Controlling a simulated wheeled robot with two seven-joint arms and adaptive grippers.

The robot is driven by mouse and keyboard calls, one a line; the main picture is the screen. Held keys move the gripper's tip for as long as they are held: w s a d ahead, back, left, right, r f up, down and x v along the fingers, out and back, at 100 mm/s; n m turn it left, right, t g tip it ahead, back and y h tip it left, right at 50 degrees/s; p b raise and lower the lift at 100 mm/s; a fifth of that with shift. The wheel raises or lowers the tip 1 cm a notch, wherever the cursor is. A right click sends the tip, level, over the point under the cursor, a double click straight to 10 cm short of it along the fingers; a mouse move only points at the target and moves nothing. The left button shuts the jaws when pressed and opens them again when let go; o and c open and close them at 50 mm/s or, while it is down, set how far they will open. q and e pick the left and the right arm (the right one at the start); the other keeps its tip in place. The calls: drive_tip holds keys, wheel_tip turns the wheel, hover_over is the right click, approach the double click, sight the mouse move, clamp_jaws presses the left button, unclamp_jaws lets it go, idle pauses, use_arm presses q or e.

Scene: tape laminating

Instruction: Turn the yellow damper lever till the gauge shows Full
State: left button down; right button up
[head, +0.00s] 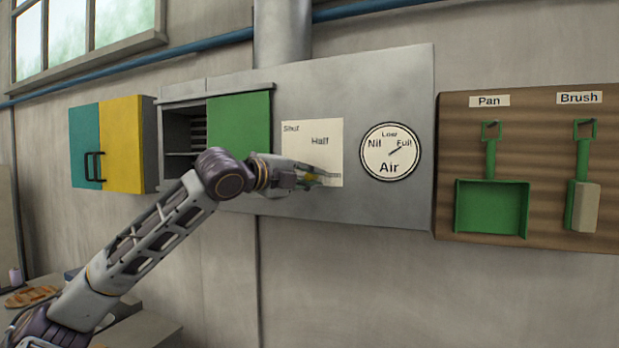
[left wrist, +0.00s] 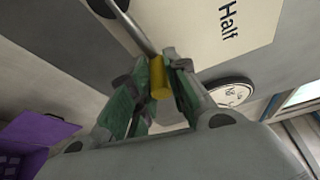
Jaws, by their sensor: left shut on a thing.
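The yellow damper lever handle (left wrist: 159,80) is on the end of a metal rod in the left wrist view, between the green finger pads of my left gripper (left wrist: 160,90). In the head view my left gripper (head: 318,177) is at the lower right of the cream plate (head: 298,160), largely hiding the lever. It is shut on the yellow handle. The plate reads Shut and Half; its lower right is covered by the gripper. The round Air gauge (head: 390,165) is to the right, and its needle points up and right toward Full. My right gripper is not in view.
The grey metal panel holds the plate and gauge. A green door (head: 240,125) and an open shelved compartment (head: 180,135) are left of the plate. A board (head: 545,165) with a green pan (head: 490,207) and brush (head: 584,205) hangs at the right. The wall below is clear.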

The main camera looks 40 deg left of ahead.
use_arm(q)
drive_tip(key=c, duration=1.4)
unclamp_jaws()
drive_tip(key=shift+f, duration=0.1)
drive_tip(key=shift+o, duration=0.2)
drive_tip(key=shift+s+a, duration=0.45)
drive_tip(key=shift+s, duration=0.2)
drive_tip(key=shift+s+d, duration=0.25)
drive_tip(key=shift+s, duration=0.3)
drive_tip(key=shift+s+a+r, duration=0.15)
drive_tip(key=shift+s+a, duration=0.05)
drive_tip(key=shift+s, duration=1.05)
drive_tip(key=shift+s+a+r, duration=0.15)
drive_tip(key=shift+s, duration=1.1)
